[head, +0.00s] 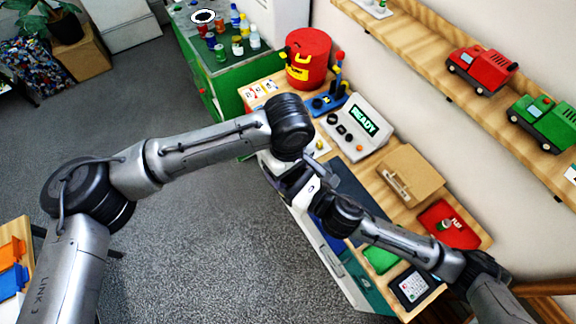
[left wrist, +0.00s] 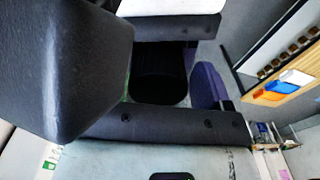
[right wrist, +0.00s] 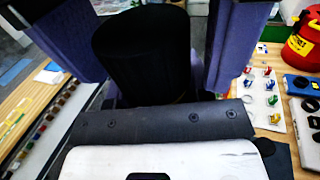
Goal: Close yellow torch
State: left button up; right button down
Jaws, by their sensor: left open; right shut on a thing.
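No yellow torch surface shows clearly in any view. In the right wrist view a black cylinder (right wrist: 142,58), perhaps part of the torch, stands between the blue-purple fingers of my right gripper (right wrist: 150,40), which is shut on it. In the left wrist view a dark rounded thing (left wrist: 160,78) lies by the purple finger of my left gripper (left wrist: 168,85), which is open; a large dark shape covers the other side. In the head view both grippers are close together over the front edge of the bench, mostly hidden by my arms.
The bench (head: 405,213) carries a red canister (head: 308,58), a READY console (head: 357,127), a wooden box (head: 410,176) and a red tray (head: 462,236). A green cabinet (head: 190,60) with bottles stands behind. A shelf (head: 430,45) holds toy trucks.

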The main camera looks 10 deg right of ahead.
pick_arm(q)
jog(key=shift+r, duration=2.25)
jog(key=shift+o, duration=0.5)
jog(key=o, duration=0.4)
jog(key=shift+c, duration=0.2)
notch_tip(320, 180, up, 12)
